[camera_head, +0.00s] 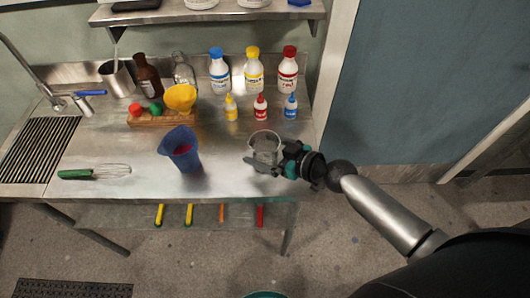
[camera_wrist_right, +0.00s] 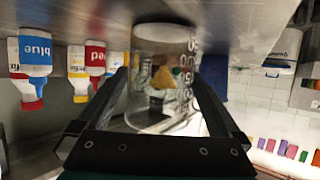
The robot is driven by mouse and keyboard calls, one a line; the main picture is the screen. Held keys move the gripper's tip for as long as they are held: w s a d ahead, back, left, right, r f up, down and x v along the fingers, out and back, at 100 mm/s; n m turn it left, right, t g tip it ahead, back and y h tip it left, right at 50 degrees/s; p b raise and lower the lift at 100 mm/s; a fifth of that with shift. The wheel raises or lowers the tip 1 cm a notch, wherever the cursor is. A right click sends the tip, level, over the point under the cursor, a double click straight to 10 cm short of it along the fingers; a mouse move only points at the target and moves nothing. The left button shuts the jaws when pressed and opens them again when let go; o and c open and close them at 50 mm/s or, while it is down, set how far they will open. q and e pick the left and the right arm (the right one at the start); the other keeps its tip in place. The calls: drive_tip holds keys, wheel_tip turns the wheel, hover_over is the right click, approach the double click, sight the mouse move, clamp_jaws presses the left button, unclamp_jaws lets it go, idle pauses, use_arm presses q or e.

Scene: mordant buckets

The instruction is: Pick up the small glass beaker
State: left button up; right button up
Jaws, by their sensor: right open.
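The small glass beaker (camera_head: 265,146) stands upright near the front right of the steel bench. It is clear, with white marks that show in the right wrist view (camera_wrist_right: 160,52). My right gripper (camera_head: 266,160) comes in from the right, low at the beaker. Its jaws (camera_wrist_right: 160,78) are open, one finger on each side of the beaker. I cannot tell whether either finger touches the glass. My left gripper is in neither view.
A blue bucket-like jug (camera_head: 182,150) stands left of the beaker. Small dropper bottles (camera_head: 261,107) and larger bottles (camera_head: 287,70) stand behind. A whisk (camera_head: 95,172) lies at left. The bench's right edge (camera_head: 313,158) is close to my right gripper.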

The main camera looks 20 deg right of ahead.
sight(256, 147)
drive_tip(key=shift+x, duration=1.55)
drive_tip(key=shift+c, duration=0.2)
drive_tip(key=c, duration=1.2)
